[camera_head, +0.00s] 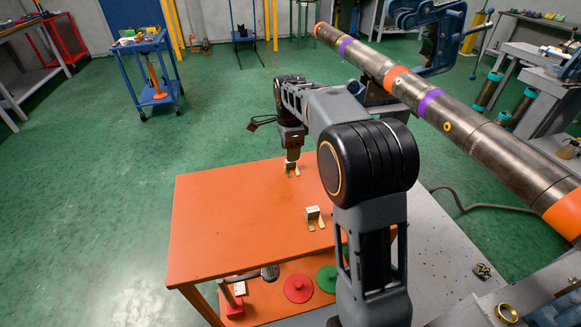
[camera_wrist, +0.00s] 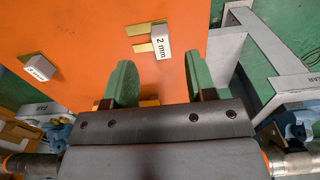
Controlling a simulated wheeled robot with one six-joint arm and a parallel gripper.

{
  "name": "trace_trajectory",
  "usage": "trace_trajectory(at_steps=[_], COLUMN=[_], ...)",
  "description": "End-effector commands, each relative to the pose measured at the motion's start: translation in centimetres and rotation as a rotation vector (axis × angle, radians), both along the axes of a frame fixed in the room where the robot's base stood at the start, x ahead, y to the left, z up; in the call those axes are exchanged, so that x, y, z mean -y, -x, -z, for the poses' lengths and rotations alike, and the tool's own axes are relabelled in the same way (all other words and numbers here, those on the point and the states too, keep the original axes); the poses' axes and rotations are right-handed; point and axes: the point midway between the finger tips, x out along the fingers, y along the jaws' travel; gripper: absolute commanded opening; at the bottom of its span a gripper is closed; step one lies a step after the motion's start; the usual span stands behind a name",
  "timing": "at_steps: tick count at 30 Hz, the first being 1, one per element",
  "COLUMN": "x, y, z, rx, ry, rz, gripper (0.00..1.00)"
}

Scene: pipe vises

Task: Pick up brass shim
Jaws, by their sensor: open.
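A brass shim (camera_wrist: 143,47) with two flat prongs and a white block marked "2 mm" lies on the orange table just beyond my fingertips in the wrist view. In the head view, a brass shim (camera_head: 290,174) lies under my gripper (camera_head: 292,157), partly hidden by it. My gripper (camera_wrist: 160,72) is open, its two green finger pads apart with nothing held between them. A second brass shim (camera_head: 313,217) with a white block lies nearer on the table. Another labelled shim also shows at the left of the wrist view (camera_wrist: 39,67); its marking is hard to read.
The orange tabletop (camera_head: 215,225) is otherwise clear. Red (camera_head: 298,288) and green (camera_head: 327,279) discs lie on its lower shelf. A long steel pipe (camera_head: 460,120) in a blue vise (camera_head: 440,35) runs along the right. A blue cart (camera_head: 145,70) stands at the back left.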

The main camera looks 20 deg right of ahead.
Motion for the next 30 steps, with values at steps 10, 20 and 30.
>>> trace_trajectory(at_steps=[10, 20, 30], x=[-0.4, -0.3, -0.3], y=[-0.2, -0.2, -0.2], z=[4.2, 5.0, 5.0], rx=[-0.003, 0.0, 0.0], ry=[0.0, 0.0, 0.0], rz=[-0.001, -0.001, 0.0], gripper=[0.51, 0.51, 0.18])
